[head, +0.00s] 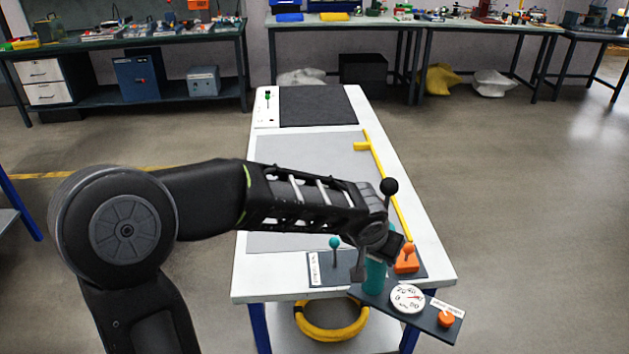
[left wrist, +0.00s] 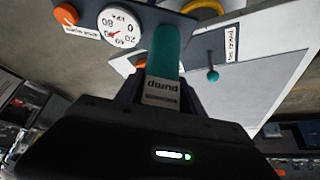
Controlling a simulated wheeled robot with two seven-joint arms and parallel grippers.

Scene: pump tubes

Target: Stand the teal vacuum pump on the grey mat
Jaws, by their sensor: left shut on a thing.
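The teal pump (head: 375,277) is a cylinder near the table's front right corner. My left gripper (head: 374,260) is shut on it, partly hiding it in the head view. In the left wrist view the teal body (left wrist: 164,52) and its "pump" label show between my fingers. A dark plate with a white dial (head: 407,298) and an orange knob (head: 446,318) lies beside it, jutting past the table's front edge. I cannot tell whether pump and plate touch. The grey mat (head: 295,155) covers the table's middle, partly hidden by my arm. My right gripper is not in view.
A teal lever (head: 335,244) and an orange valve (head: 407,258) stand near the front edge. A black ball (head: 388,186) rises behind my wrist. A yellow T-shaped bar (head: 376,165) lies along the mat's right side. A dark mat (head: 318,106) lies at the back.

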